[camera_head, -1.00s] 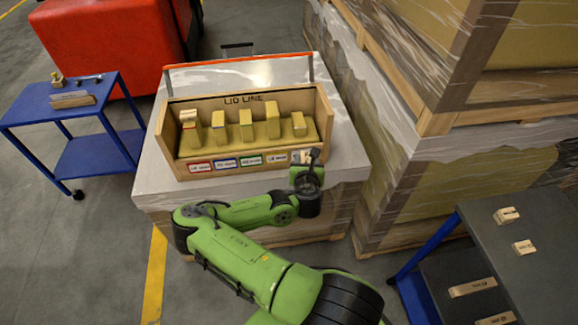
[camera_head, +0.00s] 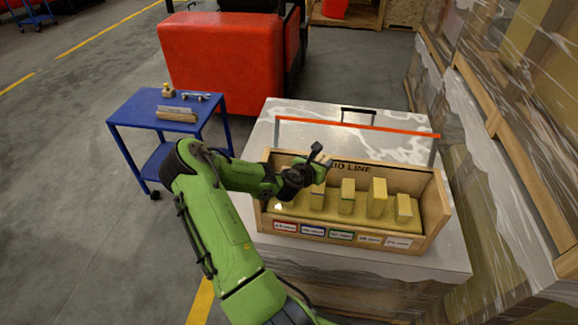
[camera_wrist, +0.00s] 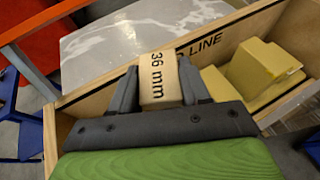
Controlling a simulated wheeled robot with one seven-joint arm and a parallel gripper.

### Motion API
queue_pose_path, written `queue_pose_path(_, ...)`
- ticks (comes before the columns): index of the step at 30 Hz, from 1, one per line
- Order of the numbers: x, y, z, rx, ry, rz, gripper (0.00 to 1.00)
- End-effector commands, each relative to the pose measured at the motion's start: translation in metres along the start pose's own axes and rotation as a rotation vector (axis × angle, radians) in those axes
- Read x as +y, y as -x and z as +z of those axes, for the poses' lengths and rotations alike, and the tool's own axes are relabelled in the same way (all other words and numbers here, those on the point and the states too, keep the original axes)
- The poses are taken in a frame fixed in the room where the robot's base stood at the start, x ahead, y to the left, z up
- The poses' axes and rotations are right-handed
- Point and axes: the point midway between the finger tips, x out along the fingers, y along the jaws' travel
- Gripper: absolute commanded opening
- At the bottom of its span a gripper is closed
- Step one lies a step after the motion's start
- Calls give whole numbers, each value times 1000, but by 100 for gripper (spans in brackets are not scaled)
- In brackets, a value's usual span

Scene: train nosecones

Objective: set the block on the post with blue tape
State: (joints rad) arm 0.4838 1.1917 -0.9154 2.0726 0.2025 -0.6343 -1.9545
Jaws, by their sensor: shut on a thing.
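My gripper (camera_head: 316,168) is shut on a pale wooden block (camera_wrist: 160,82), marked "36 mm" in the wrist view. It holds the block above the left part of the wooden LID LINE box (camera_head: 436,205). The box holds a row of yellowish posts. The second post from the left (camera_head: 318,200) stands behind the blue-edged label (camera_head: 312,231), just below my gripper; its tape cannot be made out. The leftmost post is mostly hidden by my arm. I cannot tell whether the held block touches anything.
An orange bar (camera_head: 358,127) spans above the back of the box. The box stands on a wrapped pallet load (camera_head: 255,255). A blue cart (camera_head: 135,108) with small items is at left, a red machine (camera_head: 225,55) behind. Tall wrapped stacks (camera_head: 500,130) stand at right.

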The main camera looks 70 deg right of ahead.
Motion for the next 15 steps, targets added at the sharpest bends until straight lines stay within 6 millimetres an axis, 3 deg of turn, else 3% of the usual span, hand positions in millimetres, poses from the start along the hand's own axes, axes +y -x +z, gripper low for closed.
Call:
queue_pose_path(5,-9,-4,0,0,-9,-24,17)
queue_pose_path(15,-7,-18,-36,0,-10,-19,17)
